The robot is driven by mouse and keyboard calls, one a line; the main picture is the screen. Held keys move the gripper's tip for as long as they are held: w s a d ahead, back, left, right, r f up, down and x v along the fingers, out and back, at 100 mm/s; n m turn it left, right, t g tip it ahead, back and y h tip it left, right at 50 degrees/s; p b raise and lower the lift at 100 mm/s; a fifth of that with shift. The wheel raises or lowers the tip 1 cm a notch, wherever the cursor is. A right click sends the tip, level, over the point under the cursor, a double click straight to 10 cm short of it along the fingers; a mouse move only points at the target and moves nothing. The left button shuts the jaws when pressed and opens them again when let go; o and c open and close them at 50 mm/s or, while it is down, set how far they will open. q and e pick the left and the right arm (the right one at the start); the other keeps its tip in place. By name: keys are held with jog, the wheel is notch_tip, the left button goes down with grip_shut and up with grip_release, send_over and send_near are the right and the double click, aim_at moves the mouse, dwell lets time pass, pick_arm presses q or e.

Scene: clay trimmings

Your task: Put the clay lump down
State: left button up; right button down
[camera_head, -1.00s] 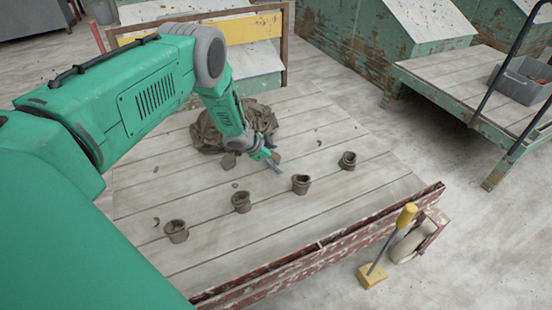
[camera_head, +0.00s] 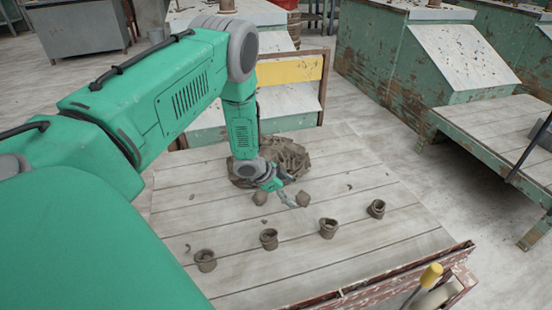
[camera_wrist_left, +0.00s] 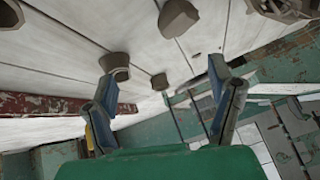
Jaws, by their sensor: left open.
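A brown clay lump (camera_head: 303,199) rests on the pale plank deck (camera_head: 240,215), just right of my left gripper's fingertips. A second similar lump (camera_head: 260,197) lies to the left of the gripper. My left gripper (camera_head: 284,199) is low over the deck, beside the first lump. In the left wrist view its two fingers (camera_wrist_left: 165,72) stand wide apart with nothing held between them. A brown lump (camera_wrist_left: 178,17) shows beyond the fingertips there; I cannot tell which of the two it is. My right gripper is in neither view.
Several small clay pots stand in a row in front, including one (camera_head: 269,239) and another (camera_head: 328,228). A heap of clay trimmings (camera_head: 292,158) lies behind the gripper. A worn red board (camera_head: 375,285) edges the deck's front. Bare planks lie between pots and lumps.

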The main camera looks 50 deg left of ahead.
pick_arm(q)
jog(key=s+d+f+n+g, duration=0.3)
jog(key=s+d+n, duration=0.2)
jog(key=s+d, duration=0.95)
jog(key=s+d+r+n+g+y, duration=0.1)
jog(key=s, duration=0.5)
jog(key=s+d+r+n+g+y, duration=0.1)
jog(key=s, duration=0.5)
jog(key=s+d+r+n+g+y, duration=0.1)
jog(key=s, duration=0.5)
jog(key=shift+s+d+r+g, duration=0.1)
jog(key=shift+s+r+g, duration=0.1)
jog(key=shift+s+g, duration=0.1)
jog(key=shift+a, duration=0.2)
